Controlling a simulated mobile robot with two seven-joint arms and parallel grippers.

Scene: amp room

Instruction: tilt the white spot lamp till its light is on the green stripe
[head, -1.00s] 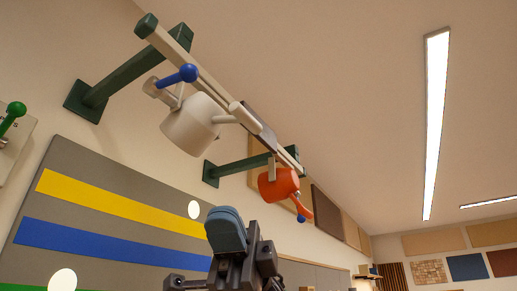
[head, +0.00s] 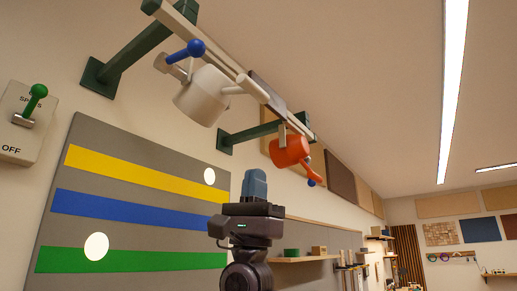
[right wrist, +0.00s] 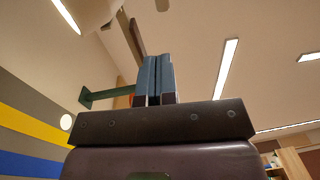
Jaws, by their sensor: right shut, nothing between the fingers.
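The green stripe (head: 150,262) is the lowest on the grey wall board. A round light spot (head: 96,246) lies across its upper edge, partly on the grey. A second spot (head: 209,176) lies at the yellow stripe's upper edge; I cannot tell which lamp makes which. My right gripper (head: 255,183) is shut and empty, pointing up below the lamps, apart from them. My left gripper is not visible.
An orange lamp (head: 290,151) hangs further along the rail (head: 222,55), close above right of my gripper. Green brackets (head: 135,52) hold the rail to the wall. A switch plate (head: 20,135) with a green lever is at left. Shelves stand at lower right.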

